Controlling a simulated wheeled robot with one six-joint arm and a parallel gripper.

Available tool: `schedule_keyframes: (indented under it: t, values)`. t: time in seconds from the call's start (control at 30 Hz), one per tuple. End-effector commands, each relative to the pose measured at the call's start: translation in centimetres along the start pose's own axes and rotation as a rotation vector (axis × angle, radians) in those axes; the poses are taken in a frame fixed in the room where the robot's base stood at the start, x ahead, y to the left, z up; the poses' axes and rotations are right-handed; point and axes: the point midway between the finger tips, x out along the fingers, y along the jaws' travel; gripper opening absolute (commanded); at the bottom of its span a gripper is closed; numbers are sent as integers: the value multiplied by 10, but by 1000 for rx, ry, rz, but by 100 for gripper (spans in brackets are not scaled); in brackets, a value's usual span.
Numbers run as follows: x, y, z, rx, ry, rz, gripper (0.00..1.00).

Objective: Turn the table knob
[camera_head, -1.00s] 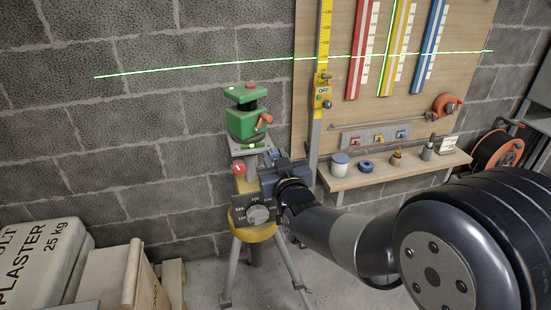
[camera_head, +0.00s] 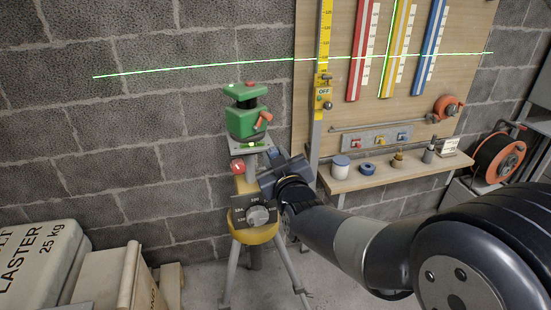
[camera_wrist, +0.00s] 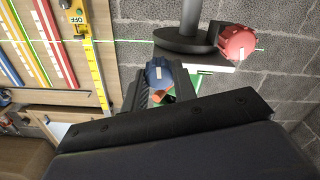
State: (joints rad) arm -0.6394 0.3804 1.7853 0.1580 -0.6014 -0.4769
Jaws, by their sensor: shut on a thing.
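A tripod (camera_head: 256,235) stands before the wall with a small table (camera_head: 247,147) on top. A green laser level (camera_head: 246,118) sits on that table. A blue knob (camera_wrist: 160,70) on the table's side lies between the fingers of my gripper (camera_wrist: 157,88). My gripper (camera_head: 276,163) is shut on this knob, at the right side of the tripod head in the head view. The fingers hide much of the knob there. A red knob (camera_head: 237,167) at the left of the tripod head is free; it also shows in the wrist view (camera_wrist: 237,42).
A grey dial (camera_head: 258,215) sits lower on the tripod. A yellow staff (camera_head: 322,60) stands close right of my gripper. A shelf (camera_head: 380,178) with small pots is on the right. A plaster sack (camera_head: 38,262) lies at the lower left. A green laser line crosses wall and board.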

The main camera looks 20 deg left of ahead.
Motion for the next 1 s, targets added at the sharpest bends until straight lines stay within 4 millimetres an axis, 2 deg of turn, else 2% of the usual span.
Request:
schedule_keyframes:
  t: [0.03, 0.3, 0.6, 0.77, 1.0]
  values:
    - [0, 0, 0, 0, -2, -1, 28]
    - [0, 0, 0, 1, -1, 0, 48]
    - [-4, 0, 0, 2, 0, 0, 48]
    - [-24, 0, 0, 2, 0, 0, 48]
    - [-70, 0, 0, 2, 1, 0, 48]
